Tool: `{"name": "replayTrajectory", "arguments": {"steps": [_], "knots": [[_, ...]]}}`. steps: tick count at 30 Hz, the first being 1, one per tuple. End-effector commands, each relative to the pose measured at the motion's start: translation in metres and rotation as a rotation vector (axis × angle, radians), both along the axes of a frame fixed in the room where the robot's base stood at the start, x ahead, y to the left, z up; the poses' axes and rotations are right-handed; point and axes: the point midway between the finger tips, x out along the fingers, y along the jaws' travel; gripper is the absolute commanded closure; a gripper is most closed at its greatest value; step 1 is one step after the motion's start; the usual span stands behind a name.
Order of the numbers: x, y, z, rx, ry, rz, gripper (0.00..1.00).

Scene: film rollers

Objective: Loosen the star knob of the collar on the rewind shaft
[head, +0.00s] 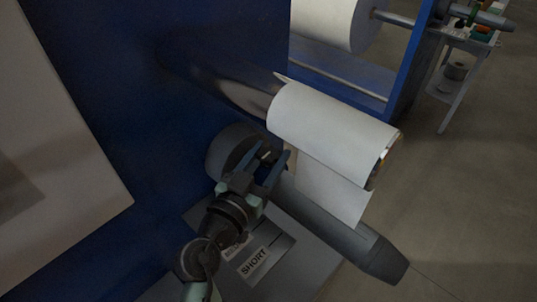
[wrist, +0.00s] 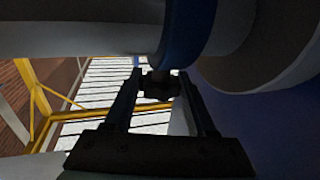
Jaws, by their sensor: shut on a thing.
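The dark star knob (wrist: 160,86) hangs from the blue collar (wrist: 187,30) in the wrist view. The collar sits around a pale grey shaft (wrist: 80,38). My gripper (wrist: 162,82) is shut on the knob, with one finger on each side of it. In the head view my gripper (head: 268,163) is beside the blue machine panel, below and left of a white roll (head: 330,122). There the knob and collar are hidden or too dark to make out.
A thick grey shaft (head: 340,235) with a tapered end runs just below my gripper. A dark round body (head: 228,148) is close on its left. White sheet hangs from the roll. A plate labelled "SHORT" (head: 255,264) lies below. Open floor (head: 450,190) is at right.

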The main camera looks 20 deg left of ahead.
Motion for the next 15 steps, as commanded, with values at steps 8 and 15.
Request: {"name": "replayTrajectory", "arguments": {"steps": [8, 15], "knots": [[-0.0002, 0.0002, -0.0012, -0.001, 0.002, -0.001, 0.17], [-0.0001, 0.0003, -0.0004, 0.0, 0.001, -0.002, 0.14]]}}
